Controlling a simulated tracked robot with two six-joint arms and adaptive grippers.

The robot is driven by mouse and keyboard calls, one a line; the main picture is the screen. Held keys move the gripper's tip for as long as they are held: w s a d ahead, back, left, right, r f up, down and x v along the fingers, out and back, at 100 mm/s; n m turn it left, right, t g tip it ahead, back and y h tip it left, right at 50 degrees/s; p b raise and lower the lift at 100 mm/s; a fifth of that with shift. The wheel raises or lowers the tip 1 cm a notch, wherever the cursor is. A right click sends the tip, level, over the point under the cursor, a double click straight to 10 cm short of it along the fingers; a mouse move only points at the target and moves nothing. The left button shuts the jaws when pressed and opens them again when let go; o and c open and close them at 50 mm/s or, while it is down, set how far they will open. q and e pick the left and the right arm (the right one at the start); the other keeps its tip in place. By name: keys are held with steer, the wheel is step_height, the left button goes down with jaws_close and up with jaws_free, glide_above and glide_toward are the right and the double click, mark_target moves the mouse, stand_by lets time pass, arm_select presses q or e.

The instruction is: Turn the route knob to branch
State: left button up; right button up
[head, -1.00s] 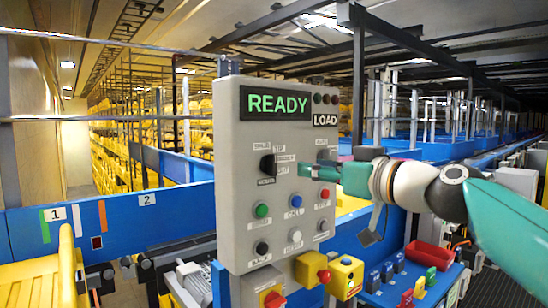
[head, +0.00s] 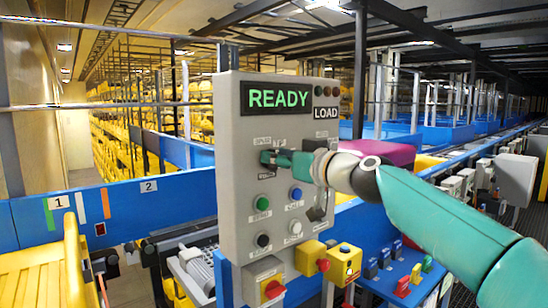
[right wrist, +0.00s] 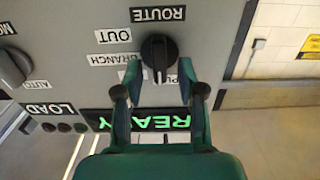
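The route knob (right wrist: 159,52) is a black knob on the grey control panel (head: 245,215). In the right wrist view the panel appears upside down, with ROUTE, OUT and BRANCH (right wrist: 115,60) labels around the knob and another label partly hidden. The knob's grip bar points roughly down the picture, toward the display. My right gripper (right wrist: 159,70) is open, with one finger on each side of the knob and gaps showing. In the head view my right gripper (head: 268,158) covers most of the knob at the panel. My left gripper is not in view.
The display (head: 278,97) reads READY, with a LOAD sign below it. Another dark knob (right wrist: 12,68) and several push buttons (head: 262,203) share the panel. A magenta object (head: 385,152) is behind my right arm. Yellow boxes (head: 345,265) stand at the panel's lower right.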

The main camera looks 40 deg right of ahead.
jaws_close()
steer(key=m, duration=0.5)
steer(key=f+m, duration=0.1)
steer(key=m, duration=0.4)
steer(key=d+m, duration=0.1)
steer(key=m, duration=0.4)
steer(key=shift+f+m, duration=0.2)
steer(key=shift+m, duration=0.1)
steer(key=shift+w, duration=0.1)
stand_by(0.6)
steer(key=shift+o, duration=0.4)
jaws_free()
steer(key=shift+d, duration=0.1)
steer(key=shift+r, duration=0.1)
